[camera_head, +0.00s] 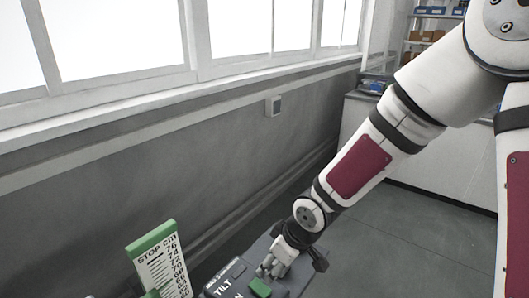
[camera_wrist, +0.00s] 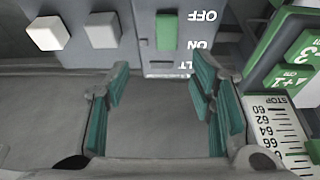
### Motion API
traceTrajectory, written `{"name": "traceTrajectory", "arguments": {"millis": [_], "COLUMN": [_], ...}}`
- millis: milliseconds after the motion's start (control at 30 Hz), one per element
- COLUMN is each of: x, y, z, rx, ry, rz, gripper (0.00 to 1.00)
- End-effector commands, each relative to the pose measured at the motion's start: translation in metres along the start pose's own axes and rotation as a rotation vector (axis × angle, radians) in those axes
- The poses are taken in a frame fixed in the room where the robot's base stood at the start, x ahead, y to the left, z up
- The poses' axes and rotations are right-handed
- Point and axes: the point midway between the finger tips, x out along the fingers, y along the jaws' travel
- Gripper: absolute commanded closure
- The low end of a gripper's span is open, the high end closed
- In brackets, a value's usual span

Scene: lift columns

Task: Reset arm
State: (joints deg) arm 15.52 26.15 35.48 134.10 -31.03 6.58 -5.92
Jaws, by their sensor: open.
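My gripper (camera_wrist: 160,105) shows in the wrist view with its two teal-padded fingers wide apart and nothing between them. It faces a grey control box (camera_wrist: 228,35), which bears a green switch (camera_wrist: 166,31) by the words OFF and ON, and two pale square buttons (camera_wrist: 47,32). In the head view my arm reaches down from the upper right, and my gripper (camera_head: 272,268) is at the box (camera_head: 222,283), close to its green switch (camera_head: 260,287). I cannot tell whether a finger touches the box.
A white scale with a green top (camera_head: 163,262), marked STOP cm, stands left of the box; it also shows at right in the wrist view (camera_wrist: 277,125). A grey wall (camera_head: 150,160) with windows runs behind. Open floor (camera_head: 400,230) lies right, before a white cabinet (camera_head: 430,150).

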Motion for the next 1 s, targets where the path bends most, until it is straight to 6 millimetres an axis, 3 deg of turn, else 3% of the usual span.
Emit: {"name": "traceTrajectory", "arguments": {"millis": [233, 467, 700, 1000], "x": [-0.074, -0.157, -0.234, -0.295], "y": [0.036, 0.046, 0.027, -0.023], "z": [0.03, 0.063, 0.097, 0.134], "rx": [0.112, 0.288, 0.5, 0.738], "ry": [-0.108, -0.157, -0.133, -0.027], "rz": [0.192, 0.342, 0.421, 0.387], "gripper": [0.5, 0.5, 0.5, 0.5]}}
